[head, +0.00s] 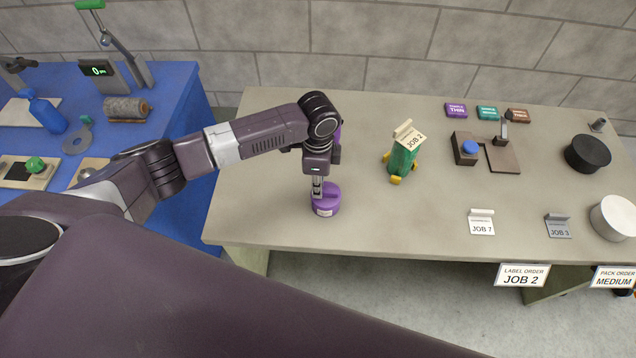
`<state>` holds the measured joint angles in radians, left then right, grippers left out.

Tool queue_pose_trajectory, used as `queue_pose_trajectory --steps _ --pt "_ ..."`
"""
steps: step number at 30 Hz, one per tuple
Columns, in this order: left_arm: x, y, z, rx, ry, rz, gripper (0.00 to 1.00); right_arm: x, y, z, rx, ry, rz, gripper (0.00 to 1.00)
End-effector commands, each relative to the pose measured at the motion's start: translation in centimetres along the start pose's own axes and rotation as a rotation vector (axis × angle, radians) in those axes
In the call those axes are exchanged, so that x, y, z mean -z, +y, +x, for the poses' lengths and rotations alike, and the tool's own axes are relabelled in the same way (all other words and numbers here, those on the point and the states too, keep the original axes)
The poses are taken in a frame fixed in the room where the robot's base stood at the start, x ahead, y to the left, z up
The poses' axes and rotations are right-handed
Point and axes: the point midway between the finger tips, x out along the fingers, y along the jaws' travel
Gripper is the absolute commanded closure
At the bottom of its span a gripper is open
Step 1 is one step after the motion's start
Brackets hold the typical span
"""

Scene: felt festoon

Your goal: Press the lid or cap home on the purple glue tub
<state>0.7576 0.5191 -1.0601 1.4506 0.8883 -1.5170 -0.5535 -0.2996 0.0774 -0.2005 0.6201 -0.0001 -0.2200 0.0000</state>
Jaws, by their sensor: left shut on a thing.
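The purple glue tub (327,208) stands upright near the front left edge of the beige table, with a pale label on its side. My left gripper (318,191) reaches down from above and is shut at the top of the tub, on what looks like its purple lid. The wrist and fingers hide part of the tub's top, so I cannot tell how closely the lid sits on it. Another purple thing (338,133) shows partly behind my left wrist. My right gripper is not in view.
A green thing with yellow feet and a JOB 2 tag (404,152) stands right of the tub. A fixture with a blue button (470,148), small signs and two round containers (587,153) (614,217) are farther right. The table's front middle is clear.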

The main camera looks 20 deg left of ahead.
Motion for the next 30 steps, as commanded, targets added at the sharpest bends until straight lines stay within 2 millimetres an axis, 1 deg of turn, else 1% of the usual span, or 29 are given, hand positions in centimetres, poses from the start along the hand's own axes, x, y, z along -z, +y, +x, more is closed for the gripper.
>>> queue_pose_trajectory --steps 14,30 --pt "0.03 0.01 0.01 0.000 0.001 0.001 1.00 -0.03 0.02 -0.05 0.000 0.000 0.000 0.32" --pt "0.05 0.02 0.07 0.000 0.001 0.001 1.00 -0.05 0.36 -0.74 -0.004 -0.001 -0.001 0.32"
